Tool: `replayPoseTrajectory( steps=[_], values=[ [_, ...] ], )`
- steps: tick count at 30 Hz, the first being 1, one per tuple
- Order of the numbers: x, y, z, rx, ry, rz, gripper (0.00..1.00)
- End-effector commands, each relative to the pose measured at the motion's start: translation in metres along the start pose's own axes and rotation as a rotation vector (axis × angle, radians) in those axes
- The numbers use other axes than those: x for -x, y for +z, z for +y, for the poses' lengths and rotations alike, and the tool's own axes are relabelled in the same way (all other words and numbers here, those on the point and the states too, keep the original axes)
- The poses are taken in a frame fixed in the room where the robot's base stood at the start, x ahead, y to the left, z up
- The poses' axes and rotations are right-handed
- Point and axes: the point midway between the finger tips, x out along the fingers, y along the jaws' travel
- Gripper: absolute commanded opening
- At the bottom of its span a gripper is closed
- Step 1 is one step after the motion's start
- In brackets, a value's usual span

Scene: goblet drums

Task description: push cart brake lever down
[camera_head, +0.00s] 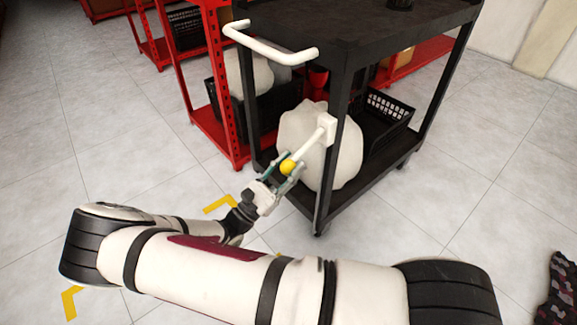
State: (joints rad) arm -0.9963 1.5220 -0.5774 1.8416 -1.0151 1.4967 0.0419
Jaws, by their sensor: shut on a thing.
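A black cart (352,48) stands at the upper middle with a white push handle (270,48) on its left side. The white brake lever (308,148) is fixed to the cart's near post by a white block. It slants down to the left and ends in a yellow ball knob (288,167). My gripper (286,171) is at the lever's end, with its fingers on both sides of the knob, shut on it. My arm reaches in from the lower right, and my wrist is below and left of the knob.
A large white lumpy sack (345,150) sits on the cart's lower shelf right behind the lever, beside a black crate (388,118). Red shelving (222,90) stands close behind on the left. Yellow floor marks (219,203) lie near my arm.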

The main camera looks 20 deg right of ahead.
Motion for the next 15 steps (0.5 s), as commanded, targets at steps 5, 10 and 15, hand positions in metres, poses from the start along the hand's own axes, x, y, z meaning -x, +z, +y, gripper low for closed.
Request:
replayPoseTrajectory(
  steps=[5,10,15],
  values=[
    [0.0006,-0.0022,-0.0025,0.005,-0.003,0.003,0.00],
    [0.0007,-0.0027,-0.0028,0.006,-0.003,0.005,0.43],
    [0.0005,-0.0021,-0.0019,0.004,-0.002,0.004,0.55]
  ],
)
